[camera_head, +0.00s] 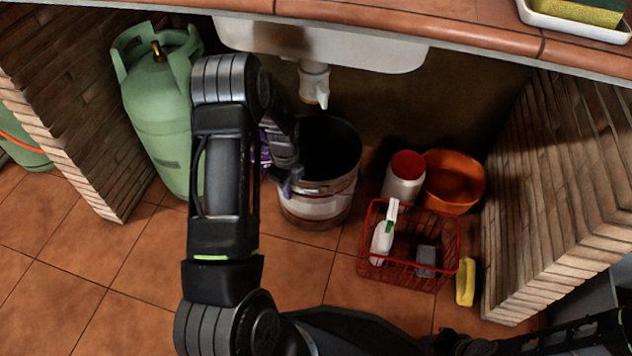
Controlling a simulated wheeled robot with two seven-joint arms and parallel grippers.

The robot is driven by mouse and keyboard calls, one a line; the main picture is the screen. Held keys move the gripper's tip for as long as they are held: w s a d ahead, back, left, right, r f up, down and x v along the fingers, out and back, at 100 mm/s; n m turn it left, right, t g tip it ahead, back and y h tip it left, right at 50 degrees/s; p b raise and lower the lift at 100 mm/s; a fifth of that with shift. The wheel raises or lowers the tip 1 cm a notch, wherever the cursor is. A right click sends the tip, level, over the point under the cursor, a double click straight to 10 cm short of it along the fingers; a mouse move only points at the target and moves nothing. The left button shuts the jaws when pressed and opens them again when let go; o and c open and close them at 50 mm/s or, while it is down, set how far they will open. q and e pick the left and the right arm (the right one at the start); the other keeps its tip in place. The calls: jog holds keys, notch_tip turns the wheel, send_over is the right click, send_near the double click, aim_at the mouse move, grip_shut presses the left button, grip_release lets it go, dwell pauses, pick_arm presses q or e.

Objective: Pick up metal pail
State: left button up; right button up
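The metal pail (318,207) stands upright on the tiled floor under the sink, with a dark open mouth and a pale band around its side. My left arm reaches in from the lower left, and my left gripper (291,183) is at the pail's left side, by the rim. The gripper overlaps the rim in this view, and I cannot tell whether it touches the pail. Its fingers are small and partly hidden, so their opening is unclear. Part of my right arm shows at the lower right; its gripper is not visible.
A green gas cylinder (160,110) stands left of the pail, with a purple item (265,150) between. Right are a red-topped white container (404,178), orange bowl (455,182), red basket (400,277) and yellow item (466,283). Brick walls flank the space; the sink (330,45) hangs above.

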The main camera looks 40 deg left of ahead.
pick_arm(q)
grip_shut()
dwell(1.0)
jog(key=shift+w, duration=0.1)
